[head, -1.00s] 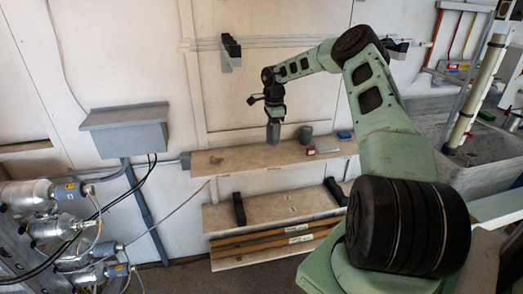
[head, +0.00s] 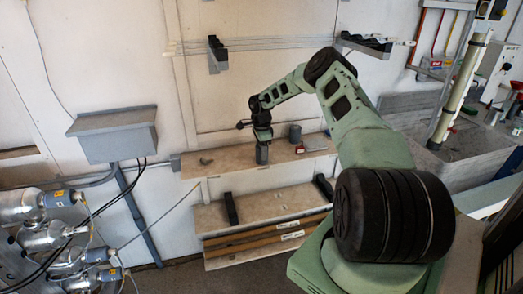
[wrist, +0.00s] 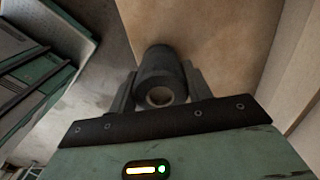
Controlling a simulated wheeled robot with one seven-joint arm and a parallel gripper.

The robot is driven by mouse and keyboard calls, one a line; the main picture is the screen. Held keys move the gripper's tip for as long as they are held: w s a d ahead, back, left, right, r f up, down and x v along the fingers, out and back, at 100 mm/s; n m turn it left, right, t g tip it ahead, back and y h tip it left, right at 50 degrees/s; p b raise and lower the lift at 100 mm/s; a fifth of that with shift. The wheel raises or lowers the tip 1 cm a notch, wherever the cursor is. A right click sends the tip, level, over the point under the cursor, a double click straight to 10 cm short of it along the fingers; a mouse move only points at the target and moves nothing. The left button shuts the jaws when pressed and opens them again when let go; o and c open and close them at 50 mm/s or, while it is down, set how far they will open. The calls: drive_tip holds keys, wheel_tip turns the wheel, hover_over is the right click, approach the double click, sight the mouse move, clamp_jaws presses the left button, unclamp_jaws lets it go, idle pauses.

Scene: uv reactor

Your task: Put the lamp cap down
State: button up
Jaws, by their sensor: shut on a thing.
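The lamp cap (head: 262,155) is a dark grey cylinder, held upright under my gripper (head: 262,142) over the long wooden shelf (head: 230,162). In the wrist view the cap (wrist: 158,70) sits between the two fingers of my gripper (wrist: 160,88), with a round pale opening facing the camera. The fingers are shut on its sides. The cap's lower end appears at or just above the shelf top; I cannot tell whether it touches.
A second grey cylinder (head: 295,133) stands to the right on the shelf, with a small red item (head: 299,149) near it. A small grey thing (head: 205,161) lies to the left. A lower shelf (head: 265,205) is below. A grey sink (head: 460,150) is at right.

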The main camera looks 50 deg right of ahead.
drive_tip(key=o, duration=1.2)
drive_tip(key=shift+r+b, duration=0.85)
drive_tip(key=shift+r, duration=2.95)
